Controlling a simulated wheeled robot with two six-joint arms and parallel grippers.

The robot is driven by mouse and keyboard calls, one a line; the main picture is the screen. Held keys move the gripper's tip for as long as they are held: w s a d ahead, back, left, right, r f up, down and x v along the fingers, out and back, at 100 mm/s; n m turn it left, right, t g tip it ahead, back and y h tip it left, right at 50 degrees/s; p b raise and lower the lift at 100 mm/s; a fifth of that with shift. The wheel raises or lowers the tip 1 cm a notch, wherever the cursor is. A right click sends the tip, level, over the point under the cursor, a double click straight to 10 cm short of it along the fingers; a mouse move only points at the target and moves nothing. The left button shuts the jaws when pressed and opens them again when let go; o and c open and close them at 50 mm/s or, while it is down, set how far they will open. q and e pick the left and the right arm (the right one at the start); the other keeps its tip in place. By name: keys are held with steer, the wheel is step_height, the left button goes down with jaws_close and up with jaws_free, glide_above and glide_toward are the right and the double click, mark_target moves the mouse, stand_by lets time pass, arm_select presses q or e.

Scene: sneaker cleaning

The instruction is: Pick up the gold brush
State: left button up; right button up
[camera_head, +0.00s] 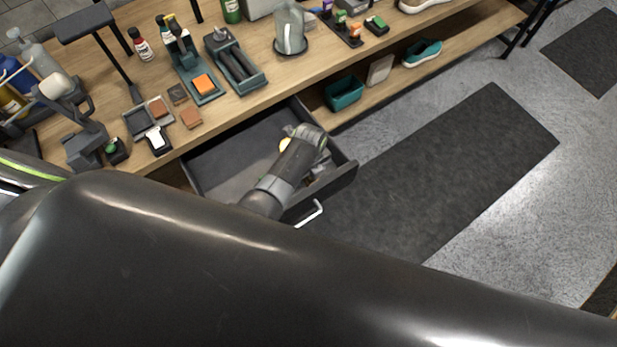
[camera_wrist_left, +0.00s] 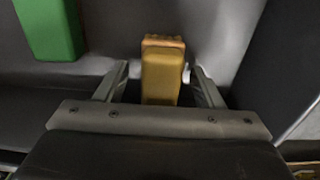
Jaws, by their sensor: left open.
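The gold brush (camera_wrist_left: 161,76) lies in the open drawer in the left wrist view, a yellow-brown block with a lighter tan far end. My left gripper (camera_wrist_left: 158,88) is open, with one finger on each side of the brush and a gap showing beside it. The fingertips are hidden there. My right gripper is not in view.
The drawer (camera_head: 225,165) is pulled out from the wooden workbench (camera_head: 245,110), with a bare floor left of my gripper. A green block (camera_wrist_left: 50,27) lies in the drawer near the brush. Bottles, trays and brushes stand on the bench. The drawer's front wall (camera_head: 335,180) is close to my wrist.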

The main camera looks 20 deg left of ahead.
arm_select(q)
steer(key=shift+f, duration=0.1)
steer(key=shift+c, duration=0.8)
steer(key=c, duration=0.9)
step_height(320, 180, up, 10)
steer(key=p, duration=1.1)
steer(key=shift+r, duration=0.25)
step_height(320, 180, up, 8)
steer(key=shift+f, duration=0.25)
steer(key=shift+o, duration=1.3)
steer(key=shift+c, duration=0.9)
